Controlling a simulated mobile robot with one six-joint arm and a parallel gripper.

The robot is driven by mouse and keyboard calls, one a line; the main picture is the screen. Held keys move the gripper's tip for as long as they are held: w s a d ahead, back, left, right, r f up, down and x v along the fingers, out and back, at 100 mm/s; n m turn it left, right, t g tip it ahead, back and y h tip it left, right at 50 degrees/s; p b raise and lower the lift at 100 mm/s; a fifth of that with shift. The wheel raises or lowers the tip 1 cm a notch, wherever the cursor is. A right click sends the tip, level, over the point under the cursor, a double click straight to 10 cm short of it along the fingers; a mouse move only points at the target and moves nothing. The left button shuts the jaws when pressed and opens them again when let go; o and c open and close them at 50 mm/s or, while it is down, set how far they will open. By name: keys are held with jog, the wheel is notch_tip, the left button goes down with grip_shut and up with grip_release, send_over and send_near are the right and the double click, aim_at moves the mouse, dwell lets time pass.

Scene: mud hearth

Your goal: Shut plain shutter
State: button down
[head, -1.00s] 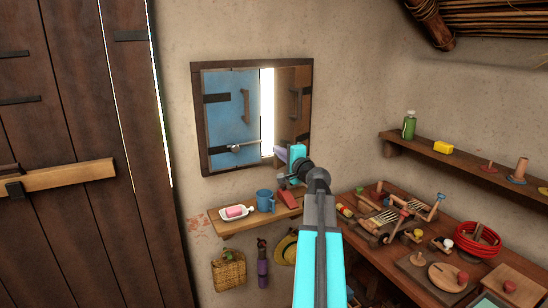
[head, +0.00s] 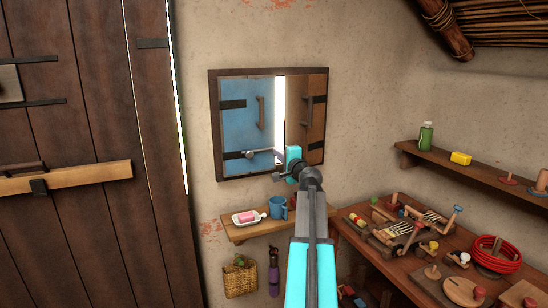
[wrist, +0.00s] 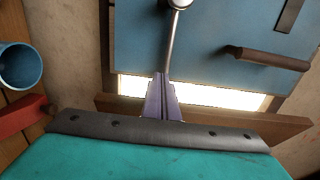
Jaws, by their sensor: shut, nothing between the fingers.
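The plain shutter (head: 305,118) is the brown wooden leaf on the right of the wall window. It stands partly open, with a narrow bright gap (head: 280,98) between it and the blue shutter (head: 245,112). In the wrist view, a brown wooden edge (wrist: 275,129) lies below the bright gap, probably the plain shutter's. My gripper (wrist: 161,77) is shut and empty, its purple fingers crossing the gap towards the blue shutter. In the head view, my wrist hides the plain shutter's lower left part. I cannot tell whether the fingers touch either leaf.
A metal rod with a ball end (head: 250,154) is on the blue shutter, close to my fingertips. Below the window, a small shelf (head: 238,233) holds a blue mug (head: 277,208) and a soap dish (head: 248,218). A cluttered workbench (head: 405,272) stands at the right.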

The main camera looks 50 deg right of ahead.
jog(key=shift+s, duration=0.15)
dwell(0.3)
jog(key=b+v, duration=0.2)
jog(key=v, duration=1.1)
jog(key=shift+s, duration=0.3)
jog(key=shift+a, duration=0.1)
jog(key=s+d+f+m+t+y+p, duration=0.1)
jog(key=s+d+f+m+y+p, duration=0.2)
jog(key=m, duration=1.1)
jog(key=s+d+y+p, duration=0.2)
jog(key=s+p, duration=0.2)
jog(key=p, duration=0.1)
jog(key=shift+s+d+t, duration=0.2)
jog(key=shift+d+t, duration=0.1)
jog(key=shift+t, duration=0.1)
